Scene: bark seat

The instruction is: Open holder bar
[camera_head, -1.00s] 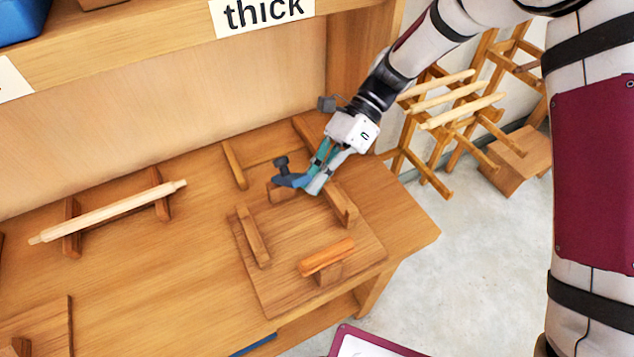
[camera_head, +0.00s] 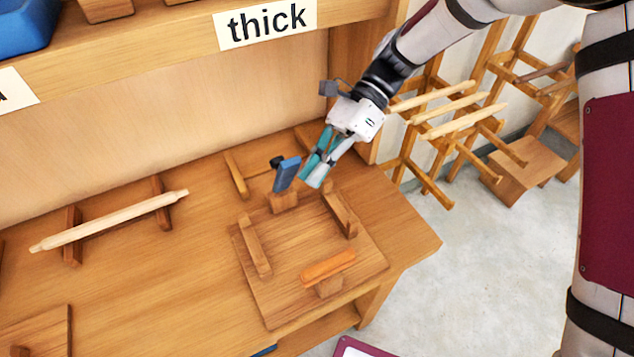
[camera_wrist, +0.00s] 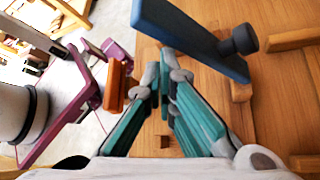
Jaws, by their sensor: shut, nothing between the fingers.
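The holder bar (camera_head: 287,174) is blue with a black knob (camera_head: 277,161) on its left side. It stands raised and tilted above a small wooden block at the back of the square wooden jig board (camera_head: 287,300). In the wrist view the blue bar (camera_wrist: 185,32) crosses the top, with its black knob (camera_wrist: 240,40) at the right. My gripper (camera_head: 311,180) is shut and empty, just right of the bar. In the wrist view its fingertips (camera_wrist: 167,66) meet just below the bar; I cannot tell whether they touch it.
Wooden side rails (camera_head: 253,247) and an orange bar (camera_head: 328,266) stand on the board. A pale turned spindle (camera_head: 110,221) rests on a rack at the left. A shelf with a "thick" label (camera_head: 265,24) overhangs the back. Chair frames (camera_head: 455,120) stand right of the table.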

